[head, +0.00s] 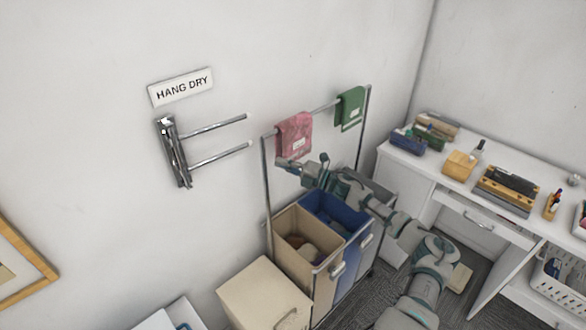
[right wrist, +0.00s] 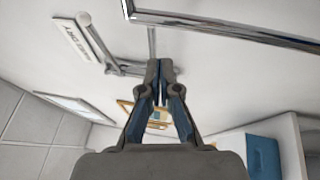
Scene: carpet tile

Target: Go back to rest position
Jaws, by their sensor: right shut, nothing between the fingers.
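My right gripper (head: 284,163) is at the end of my right arm, which reaches in from the lower right. It is just below the pink towel (head: 295,138) on the metal rail and above the laundry sorter (head: 268,222). In the right wrist view the gripper (right wrist: 160,68) has its fingertips together with nothing between them. Whether it touches the towel cannot be told from the head view. My left gripper is not in view.
A green towel (head: 350,108) hangs farther right on the rail. A wall rack (head: 175,150) under a "HANG DRY" sign (head: 181,87) juts out at left. A cream cabinet (head: 262,292) stands in front. A white desk (head: 410,160) with several items is at right. A chrome bar (right wrist: 215,29) passes near my gripper.

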